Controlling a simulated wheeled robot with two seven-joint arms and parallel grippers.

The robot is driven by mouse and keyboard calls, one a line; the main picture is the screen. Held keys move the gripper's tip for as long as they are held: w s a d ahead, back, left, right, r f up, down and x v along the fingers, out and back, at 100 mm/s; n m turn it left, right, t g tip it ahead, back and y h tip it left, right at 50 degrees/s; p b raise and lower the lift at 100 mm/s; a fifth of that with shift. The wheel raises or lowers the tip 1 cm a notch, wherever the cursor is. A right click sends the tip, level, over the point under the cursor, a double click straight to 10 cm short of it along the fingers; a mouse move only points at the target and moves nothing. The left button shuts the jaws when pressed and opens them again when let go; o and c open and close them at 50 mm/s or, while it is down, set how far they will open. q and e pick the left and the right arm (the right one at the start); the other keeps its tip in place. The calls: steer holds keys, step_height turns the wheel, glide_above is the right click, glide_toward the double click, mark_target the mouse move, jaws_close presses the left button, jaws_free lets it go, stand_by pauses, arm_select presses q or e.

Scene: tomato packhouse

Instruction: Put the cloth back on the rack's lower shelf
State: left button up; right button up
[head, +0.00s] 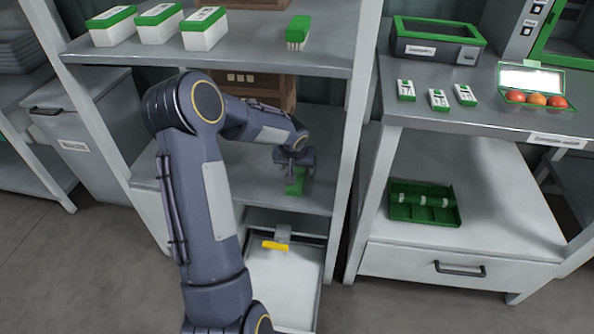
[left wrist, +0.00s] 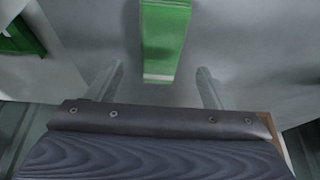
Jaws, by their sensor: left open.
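A green cloth (head: 295,182) is at the lower shelf (head: 262,197) of the rack, right under my left gripper (head: 294,164). In the left wrist view the cloth (left wrist: 165,38) is a narrow green strip with a pale near edge, against a grey surface. My left gripper (left wrist: 160,72) is open, its two fingers apart on either side of the strip's near end. I cannot tell whether the fingers touch it. The gripper hides part of the cloth in the head view. My right gripper is not in view.
Above are the rack's upper shelf (head: 262,60) with white-and-green boxes (head: 204,30), and a wooden crate (head: 265,90) behind my arm. Below, a yellow-handled tool (head: 275,246) lies over a pale open tray (head: 285,285). A bench (head: 440,105) stands right, with a green tray (head: 424,203) underneath.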

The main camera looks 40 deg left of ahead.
arm_select(q)
steer(key=s+d+r+m+h+p, duration=0.1)
steer(key=s+d+r, duration=0.5)
steer(key=s+r, duration=0.15)
steer(key=s+d+r+m, duration=0.1)
steer(key=s+d+r, duration=0.45)
steer(key=r, duration=0.35)
steer(key=s+d+m+t+h, duration=0.1)
steer(key=s+d+h, duration=0.4)
steer(key=s+d, duration=0.7)
steer(key=s+m, duration=0.1)
steer(key=s, duration=0.2)
steer(key=shift+s+r+t, duration=0.15)
steer(key=shift+t, duration=0.15)
steer(key=shift+r, duration=0.1)
